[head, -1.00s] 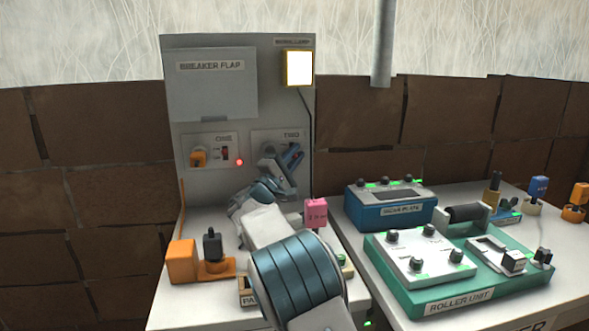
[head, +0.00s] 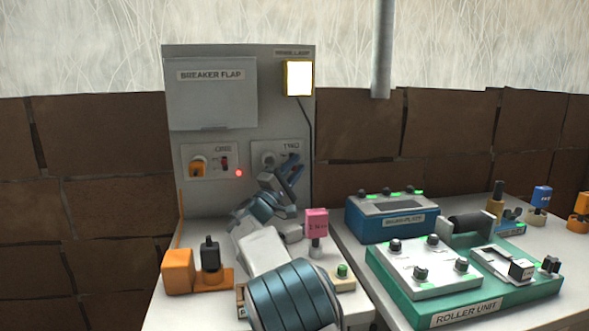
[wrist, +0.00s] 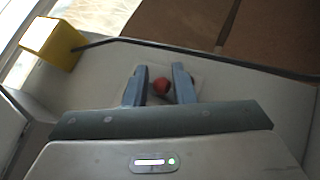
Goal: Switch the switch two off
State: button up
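The panel labelled TWO (head: 262,147) is on the upright grey board in the head view. My gripper (head: 292,168) is in front of its lower right part and hides most of its switch. In the wrist view a small red part (wrist: 161,86), apparently switch two, shows between the two blue-grey fingers of my gripper (wrist: 161,72). Panel ONE (head: 188,151), left of TWO, has an orange plug (head: 198,167) and a small switch (head: 224,162).
A lit lamp (head: 298,78) with a yellow frame is above TWO and shows in the wrist view (wrist: 52,43). A red light (head: 239,173) glows beside ONE. The blue box (head: 385,217) and green roller unit (head: 480,300) are right.

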jog(key=shift+r, duration=0.1)
dwell(0.3)
jog(key=shift+r+n+y+p, duration=0.4)
jog(key=shift+n+y+p, duration=0.1)
jog(key=shift+p, duration=0.7)
jog(key=n+p, duration=0.1)
jog(key=p, duration=0.1)
jog(key=n+y+p, duration=0.1)
jog(key=p, duration=0.1)
jog(key=shift+s+r+y, duration=0.1)
jog(key=shift+r+y, duration=0.2)
jog(key=shift+n+y+p, duration=0.3)
jog(key=shift+n+p, duration=0.1)
jog(key=shift+p, duration=0.65)
jog(key=r+n+g+y+p, duration=0.1)
jog(key=n+p, duration=0.1)
jog(key=p, duration=0.6)
jog(key=shift+g+y, duration=0.3)
jog(key=n+g+p, duration=0.1)
jog(key=p, duration=0.4)
jog(key=n+y+p, duration=0.1)
jog(key=p, duration=0.4)
jog(key=shift+w+r+n+g+p, duration=0.2)
jog(key=shift+r+n+g+p, duration=0.1)
jog(key=shift+g+p, duration=0.1)
